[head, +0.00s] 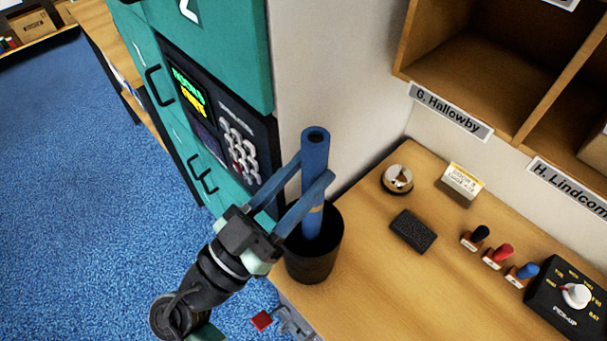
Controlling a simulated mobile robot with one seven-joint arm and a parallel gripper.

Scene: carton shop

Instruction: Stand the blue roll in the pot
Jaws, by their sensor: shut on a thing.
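The blue roll (314,165) is a hollow tube with an open top end. It stands nearly upright, and its lower end is inside the mouth of the dark pot (312,263). My gripper (316,180) comes from the lower left, with its two blue fingers shut on the roll above the pot's rim. The pot stands on the near left corner of the wooden counter. The roll's bottom end is hidden inside the pot, so I cannot tell whether it touches the pot's floor.
A teal locker with a keypad (238,150) stands close behind on the left. On the counter (375,285) are a bell (397,179), a small card (461,182), a black pad (413,231), several stamps (497,255) and a dial box (568,298). Wooden pigeonholes (470,60) hang above.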

